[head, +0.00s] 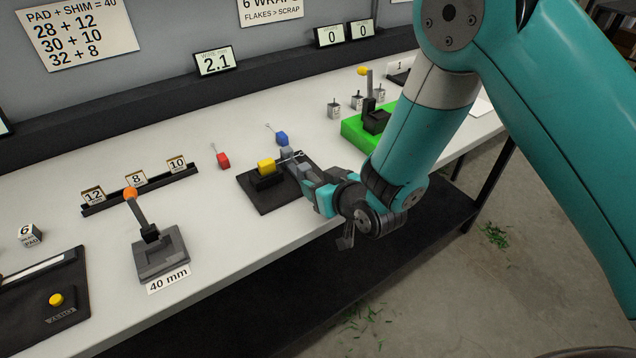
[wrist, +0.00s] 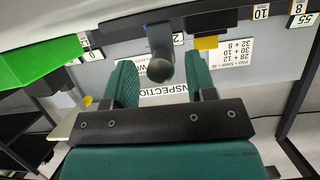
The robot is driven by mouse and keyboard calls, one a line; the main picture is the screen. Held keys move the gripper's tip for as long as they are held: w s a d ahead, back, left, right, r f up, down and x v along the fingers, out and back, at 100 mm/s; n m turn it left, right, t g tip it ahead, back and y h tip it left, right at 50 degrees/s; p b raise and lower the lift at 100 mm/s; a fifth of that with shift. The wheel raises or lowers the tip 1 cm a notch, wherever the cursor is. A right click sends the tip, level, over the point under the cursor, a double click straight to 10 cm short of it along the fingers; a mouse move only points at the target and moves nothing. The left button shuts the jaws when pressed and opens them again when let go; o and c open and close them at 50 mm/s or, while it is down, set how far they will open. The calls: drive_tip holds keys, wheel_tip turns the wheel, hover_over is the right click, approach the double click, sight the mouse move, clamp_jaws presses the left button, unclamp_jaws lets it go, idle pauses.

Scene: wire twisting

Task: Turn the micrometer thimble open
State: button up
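The micrometer stands on a black base plate (head: 262,193) near the bench's front edge in the head view, with a yellow block (head: 266,166) on it. What looks like its grey thimble (head: 287,153) is beside that block, partly hidden by my gripper (head: 303,172). In the wrist view, a grey rod with a dark rounded end (wrist: 160,68) sits between the teal fingers of my gripper (wrist: 161,75), with a gap on both sides. My gripper is open. Whether this rod is the thimble I cannot tell for sure. The yellow block also shows in the wrist view (wrist: 207,43).
A red block (head: 223,161) and a blue block (head: 281,139), each with a wire, lie close by. A green base (head: 356,132) with a lever stands to the right. A grey lever fixture (head: 161,256) stands left. The display (head: 216,61) reads 2.1.

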drive_tip(key=c, duration=0.8)
drive_tip(key=shift+c, duration=0.2)
drive_tip(key=shift+a+n, duration=0.15)
drive_tip(key=shift+n, duration=0.15)
drive_tip(key=shift+s+f+n+b, duration=0.15)
drive_tip(key=shift+n+b, duration=0.25)
drive_tip(key=shift+b, duration=0.45)
drive_tip(key=b, duration=0.2)
drive_tip(key=n+t+h+b, duration=0.1)
drive_tip(key=b, duration=0.1)
drive_tip(key=shift+a+f, duration=0.1)
drive_tip(key=shift+f, duration=0.15)
drive_tip(key=n+b, duration=0.1)
drive_tip(key=b, duration=0.3)
drive_tip(key=shift+r+n+t+h, duration=0.1)
drive_tip(key=shift+n+t+h, duration=0.3)
drive_tip(key=shift+r+n+t+h+b, duration=0.2)
drive_tip(key=shift+n+t+h+b, duration=0.3)
drive_tip(key=shift+b, duration=0.6)
drive_tip(key=shift+r, duration=0.1)
